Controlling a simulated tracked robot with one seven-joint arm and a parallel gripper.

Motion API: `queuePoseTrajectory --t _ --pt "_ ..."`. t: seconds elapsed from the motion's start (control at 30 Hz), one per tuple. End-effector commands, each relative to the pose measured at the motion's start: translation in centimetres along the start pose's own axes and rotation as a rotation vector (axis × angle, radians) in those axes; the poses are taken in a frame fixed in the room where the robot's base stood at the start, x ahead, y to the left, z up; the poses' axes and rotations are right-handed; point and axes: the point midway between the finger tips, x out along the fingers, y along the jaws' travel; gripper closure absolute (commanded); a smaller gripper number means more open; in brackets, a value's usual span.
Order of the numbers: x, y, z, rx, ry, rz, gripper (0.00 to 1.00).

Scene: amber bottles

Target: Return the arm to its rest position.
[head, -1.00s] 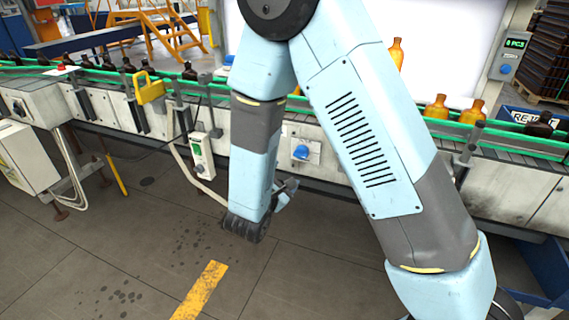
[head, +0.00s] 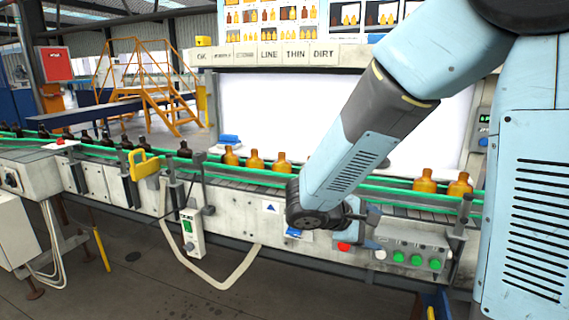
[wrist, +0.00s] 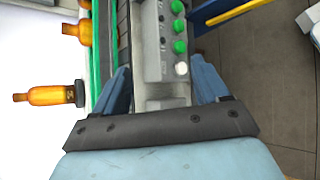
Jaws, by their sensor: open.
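My gripper (head: 374,230) is in front of the conveyor in the head view, with its two blue-grey fingers pointing right. I cannot tell how far the fingers are from the box. In the head view, the control box (head: 412,257) is just right of and below the gripper.
The conveyor (head: 120,165) with green rails crosses the view. Amber bottles (head: 256,160) stand on it behind my arm, with more bottles (head: 425,182) to the right. Dark bottles (head: 107,140) stand at left. A yellow bracket (head: 144,164) juts up. Open floor (head: 150,270) lies at lower left.

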Motion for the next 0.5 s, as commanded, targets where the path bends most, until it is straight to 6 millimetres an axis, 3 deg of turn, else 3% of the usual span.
queuePoseTrajectory --t 0.03,0.2,0.5 --pt "0.2 0.0 1.5 0.052 0.001 -0.05 0.26" --pt "0.2 -0.7 5.3 0.209 0.02 -0.217 0.26" --pt "-1.2 -2.2 10.4 0.504 0.114 -0.477 0.26"
